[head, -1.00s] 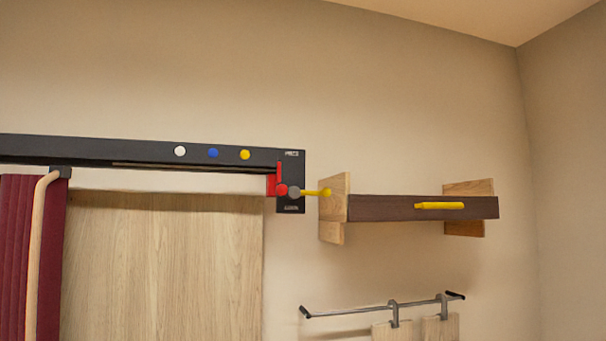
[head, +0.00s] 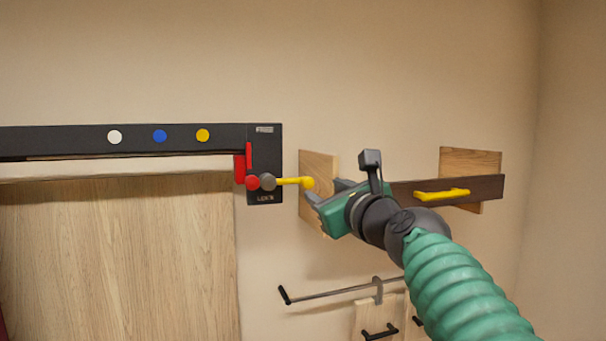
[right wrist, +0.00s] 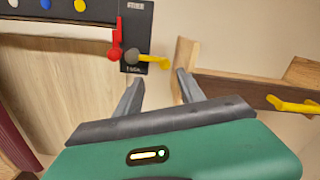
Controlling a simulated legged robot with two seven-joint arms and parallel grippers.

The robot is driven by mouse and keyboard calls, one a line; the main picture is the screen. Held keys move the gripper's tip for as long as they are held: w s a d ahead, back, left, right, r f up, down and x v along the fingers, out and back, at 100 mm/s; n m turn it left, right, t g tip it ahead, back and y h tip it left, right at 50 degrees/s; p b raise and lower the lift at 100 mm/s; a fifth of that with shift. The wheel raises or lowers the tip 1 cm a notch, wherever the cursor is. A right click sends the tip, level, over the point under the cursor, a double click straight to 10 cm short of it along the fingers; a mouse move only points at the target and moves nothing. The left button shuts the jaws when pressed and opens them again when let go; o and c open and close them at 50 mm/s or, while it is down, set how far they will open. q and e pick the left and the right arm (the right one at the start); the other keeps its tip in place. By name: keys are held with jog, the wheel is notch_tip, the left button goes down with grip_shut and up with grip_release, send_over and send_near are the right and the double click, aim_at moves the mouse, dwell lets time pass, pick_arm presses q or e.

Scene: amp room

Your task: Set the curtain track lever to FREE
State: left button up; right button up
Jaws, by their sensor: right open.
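The curtain track lever (head: 290,181) is a yellow rod with a knob end on a grey pivot. It points right, roughly level, from a black plate (head: 264,140) at the track's right end. The lower label seems to read LOCK; the upper is too small to read. A red piece (head: 247,165) sits just left of the pivot. My right gripper (head: 318,190) is open and empty, its fingertips close to the lever's knob. In the right wrist view the lever (right wrist: 154,62) lies beyond and between the open fingers (right wrist: 158,82). Contact cannot be told. My left gripper is out of view.
A dark shelf board (head: 480,188) with wooden end pieces (head: 316,165) and a yellow handle (head: 442,194) is right of the lever, close to my gripper. A metal rail (head: 330,293) with hanging boards is below. The wall above is clear.

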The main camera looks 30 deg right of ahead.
jog(key=p, duration=0.2)
send_near(308, 184)
jog(key=w+r, duration=0.1)
jog(key=w, duration=0.1)
jog(key=w+d, duration=0.1)
jog(key=w, duration=0.1)
jog(key=w+d+p, duration=0.1)
jog(key=w, duration=0.2)
jog(key=w+d+f+p, duration=0.1)
jog(key=w, duration=0.2)
jog(key=shift+d, duration=0.4)
jog(key=shift+s+a+r, duration=0.15)
jog(key=shift+s+a, duration=0.15)
jog(key=shift+a, duration=0.65)
jog(key=shift+c, duration=1.4)
jog(key=shift+a, duration=0.1)
jog(key=shift+c, duration=2.4)
jog(key=shift+d, duration=0.5)
grip_shut()
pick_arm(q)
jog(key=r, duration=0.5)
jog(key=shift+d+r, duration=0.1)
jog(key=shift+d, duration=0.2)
pick_arm(e)
jog(key=shift+a, duration=0.1)
jog(key=shift+a, duration=0.15)
